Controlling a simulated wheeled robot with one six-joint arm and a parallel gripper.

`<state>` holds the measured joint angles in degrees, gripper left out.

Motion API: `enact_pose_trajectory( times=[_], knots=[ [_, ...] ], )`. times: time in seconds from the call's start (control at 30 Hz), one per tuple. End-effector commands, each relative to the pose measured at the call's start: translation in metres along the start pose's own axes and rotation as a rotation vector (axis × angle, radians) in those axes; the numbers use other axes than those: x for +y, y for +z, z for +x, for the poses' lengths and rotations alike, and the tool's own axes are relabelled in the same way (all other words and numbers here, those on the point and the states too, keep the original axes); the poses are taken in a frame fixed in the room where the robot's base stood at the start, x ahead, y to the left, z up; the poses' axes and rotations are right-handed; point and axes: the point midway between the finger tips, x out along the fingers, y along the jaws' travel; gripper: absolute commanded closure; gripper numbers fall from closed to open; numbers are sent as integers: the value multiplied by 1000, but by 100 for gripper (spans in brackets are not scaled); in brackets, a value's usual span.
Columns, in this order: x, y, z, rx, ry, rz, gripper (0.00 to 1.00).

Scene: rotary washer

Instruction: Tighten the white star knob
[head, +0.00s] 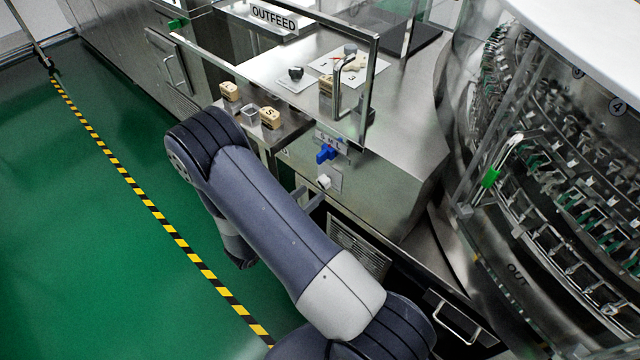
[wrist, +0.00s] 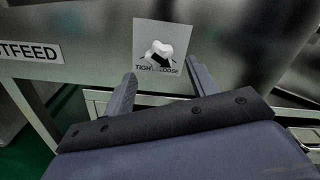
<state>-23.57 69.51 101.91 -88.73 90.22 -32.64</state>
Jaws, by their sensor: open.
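The white star knob (head: 324,182) sits on the front of the steel cabinet, below a blue knob (head: 326,153), in the head view. In the wrist view the white star knob (wrist: 158,52) is mounted on a grey plate (wrist: 180,30) with a dark arrow and lettering that reads partly "TIGHT" and "LOOSE". My gripper (wrist: 160,80) is open, with one finger on each side below the knob. The knob appears ahead of the fingertips and apart from them. In the head view my arm hides most of my gripper.
A glass guard frame (head: 372,90) stands above the cabinet top. Wooden blocks (head: 270,118) lie on a ledge to the left. A vented panel (head: 358,248) and drawer handle (head: 455,322) are below. The round washer (head: 560,200) is at right; green floor is open at left.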

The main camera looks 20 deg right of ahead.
Motion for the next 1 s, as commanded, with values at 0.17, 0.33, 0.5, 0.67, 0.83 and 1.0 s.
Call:
enact_pose_trajectory(
  times=[0.17, 0.33, 0.5, 0.67, 0.83, 1.0],
  knots=[
    [-1, 0, 30, 3, -4, 0, 45],
    [0, 0, 46, 1, -2, 1, 45],
    [0, 0, 51, 0, 0, 0, 45],
    [0, 0, 52, 0, 1, 1, 45],
    [0, 0, 51, 0, 0, 1, 53],
    [0, 0, 51, 0, 0, 1, 67]
  ],
)
